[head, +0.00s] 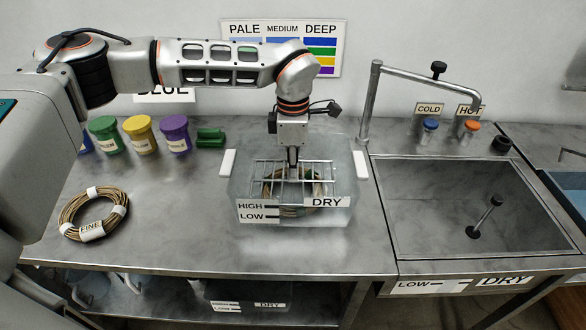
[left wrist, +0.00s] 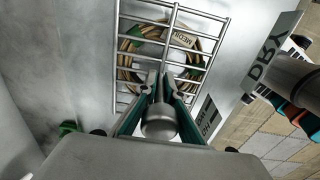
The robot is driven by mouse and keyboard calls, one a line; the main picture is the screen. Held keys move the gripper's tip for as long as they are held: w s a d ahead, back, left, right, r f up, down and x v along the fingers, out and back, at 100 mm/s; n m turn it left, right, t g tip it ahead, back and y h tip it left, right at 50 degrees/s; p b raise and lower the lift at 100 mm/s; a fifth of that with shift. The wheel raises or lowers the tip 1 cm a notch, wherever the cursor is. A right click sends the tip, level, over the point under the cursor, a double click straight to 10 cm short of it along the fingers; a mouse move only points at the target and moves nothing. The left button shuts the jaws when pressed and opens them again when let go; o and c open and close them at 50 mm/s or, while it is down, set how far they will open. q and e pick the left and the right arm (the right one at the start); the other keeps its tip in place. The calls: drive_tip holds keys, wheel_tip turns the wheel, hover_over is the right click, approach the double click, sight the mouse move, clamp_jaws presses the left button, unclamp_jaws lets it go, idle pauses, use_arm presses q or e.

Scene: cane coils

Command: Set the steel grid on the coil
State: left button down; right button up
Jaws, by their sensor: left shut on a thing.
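The steel grid (head: 292,161), a small rack of thin bars, is inside the clear tub (head: 345,190) on the bench. My left gripper (head: 293,163) points straight down into the tub, shut on the grid's upright handle, whose round knob (left wrist: 158,122) shows between the fingers in the left wrist view. A cane coil (head: 318,190) with a label lies in the tub under the grid; its ring shows through the bars in the left wrist view (left wrist: 125,65). The grid looks roughly level over the coil. I cannot tell whether they touch. My right gripper is out of view.
Another cane coil (head: 93,214), labelled FINE, lies on the bench at left. Coloured pots, including a yellow one (head: 140,134), and a green object (head: 210,138) stand behind. A tap (head: 370,95) and sink (head: 470,205) are at right. The bench between the coil and tub is clear.

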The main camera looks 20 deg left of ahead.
use_arm(q)
drive_tip(key=shift+f, duration=0.5)
idle(0.3)
drive_tip(key=c, duration=2.1)
unclamp_jaws()
